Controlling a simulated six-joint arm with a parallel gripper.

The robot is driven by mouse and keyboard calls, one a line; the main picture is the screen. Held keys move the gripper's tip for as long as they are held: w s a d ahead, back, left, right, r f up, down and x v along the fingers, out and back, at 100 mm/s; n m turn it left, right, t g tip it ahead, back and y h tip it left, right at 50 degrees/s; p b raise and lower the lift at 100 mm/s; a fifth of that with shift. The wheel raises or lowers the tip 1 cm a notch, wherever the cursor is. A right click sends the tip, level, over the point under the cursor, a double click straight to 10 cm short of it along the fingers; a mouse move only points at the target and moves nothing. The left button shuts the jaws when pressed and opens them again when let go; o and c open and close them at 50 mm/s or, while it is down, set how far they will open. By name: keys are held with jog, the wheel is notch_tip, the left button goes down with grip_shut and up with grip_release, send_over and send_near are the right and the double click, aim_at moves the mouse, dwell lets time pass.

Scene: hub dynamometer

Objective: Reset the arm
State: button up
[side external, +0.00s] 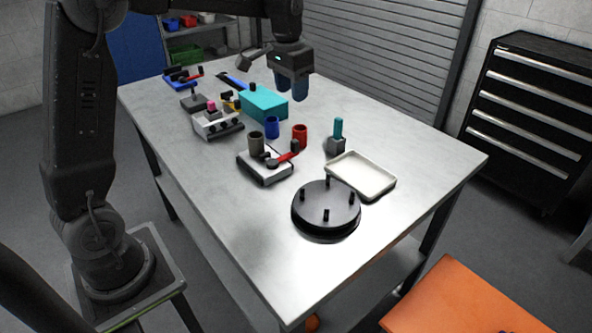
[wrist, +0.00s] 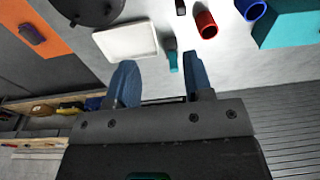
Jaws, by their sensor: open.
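My gripper (side external: 293,86) hangs over the far part of the metal table, above and a little right of the teal box (side external: 264,103). In the wrist view my gripper (wrist: 158,85) shows two blue fingers spread apart with nothing between them. Beyond the fingers in that view lie the white tray (wrist: 127,40), a teal-handled tool (wrist: 172,60), a red cup (wrist: 206,26) and a blue cup (wrist: 250,8). The teal box (wrist: 290,26) shows at the right edge. The fingers appear clear of all of them.
A black round hub plate with upright studs (side external: 326,208) sits near the table's front. A white fixture with a red lever (side external: 265,167), a brown cup (side external: 256,144) and a grey-white fixture (side external: 217,125) stand along the left. The right far tabletop (side external: 400,135) is clear. A black drawer cabinet (side external: 530,120) stands right.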

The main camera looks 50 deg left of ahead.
jog(key=s+d+r+t, duration=0.1)
jog(key=s+d+r, duration=0.15)
jog(key=s, duration=0.35)
jog(key=s+d+r+t, duration=0.1)
jog(key=s+d+r, duration=0.1)
jog(key=s+d, duration=0.35)
jog(key=s+d+f+t, duration=0.1)
jog(key=s+f, duration=0.1)
jog(key=s, duration=0.4)
jog(key=s+d+f+t, duration=0.1)
jog(key=s+f, duration=0.1)
jog(key=s, duration=0.5)
jog(key=shift+s+d+f, duration=0.25)
jog(key=shift+s, duration=0.05)
